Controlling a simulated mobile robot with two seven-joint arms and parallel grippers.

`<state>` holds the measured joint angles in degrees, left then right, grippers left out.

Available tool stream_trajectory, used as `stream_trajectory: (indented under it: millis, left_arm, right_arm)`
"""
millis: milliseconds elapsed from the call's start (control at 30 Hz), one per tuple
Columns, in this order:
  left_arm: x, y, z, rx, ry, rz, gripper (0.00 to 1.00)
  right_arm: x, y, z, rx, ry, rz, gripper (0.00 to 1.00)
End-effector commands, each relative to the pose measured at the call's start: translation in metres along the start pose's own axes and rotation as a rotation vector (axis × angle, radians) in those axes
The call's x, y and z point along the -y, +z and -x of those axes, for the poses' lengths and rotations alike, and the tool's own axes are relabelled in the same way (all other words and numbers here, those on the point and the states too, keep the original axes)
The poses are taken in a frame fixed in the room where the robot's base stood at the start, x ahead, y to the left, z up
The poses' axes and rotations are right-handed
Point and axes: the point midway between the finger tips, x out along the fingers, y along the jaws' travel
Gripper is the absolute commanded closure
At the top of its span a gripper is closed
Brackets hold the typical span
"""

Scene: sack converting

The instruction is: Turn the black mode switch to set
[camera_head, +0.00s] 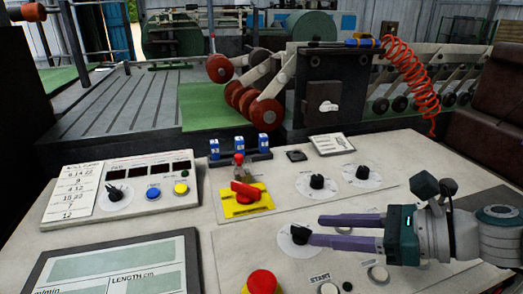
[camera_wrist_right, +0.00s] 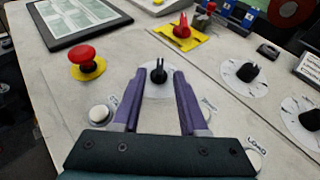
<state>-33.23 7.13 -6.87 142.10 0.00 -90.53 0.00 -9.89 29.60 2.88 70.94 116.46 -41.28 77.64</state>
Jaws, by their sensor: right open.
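A black rotary switch (camera_head: 300,233) on a round white dial sits on the pale console top. It also shows in the right wrist view (camera_wrist_right: 158,71), with its pointer towards the far side. Its label is not readable, so I cannot confirm that it is the mode switch. My right gripper (camera_head: 314,230) comes in from the right, low over the console. Its purple fingers are open and empty, with the tips on either side of the black switch in the right wrist view (camera_wrist_right: 160,82). I cannot tell whether they touch it. My left gripper is not in view.
A red mushroom button (camera_head: 262,281) stands at the front, and a red switch on a yellow plate (camera_head: 243,197) lies behind. Two more black dial knobs (camera_head: 317,182) (camera_head: 362,173) are at the back right. A display (camera_head: 120,270) fills the front left.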

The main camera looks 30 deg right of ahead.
Motion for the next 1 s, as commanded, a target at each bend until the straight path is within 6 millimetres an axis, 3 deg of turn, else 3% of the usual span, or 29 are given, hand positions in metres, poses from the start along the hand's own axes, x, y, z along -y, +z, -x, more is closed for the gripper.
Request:
stream_trajectory:
  millis: [200, 367, 1000]
  left_arm:
    - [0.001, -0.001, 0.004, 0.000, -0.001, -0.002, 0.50]
    - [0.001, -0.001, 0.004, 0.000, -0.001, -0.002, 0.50]
    - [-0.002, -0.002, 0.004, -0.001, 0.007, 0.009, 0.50]
  right_arm:
    - [-0.001, 0.000, 0.042, -0.002, 0.001, 0.002, 0.57]
    - [0.000, 0.000, 0.059, -0.002, 0.001, 0.001, 0.57]
    - [-0.005, 0.000, 0.061, -0.003, 0.016, 0.024, 0.57]
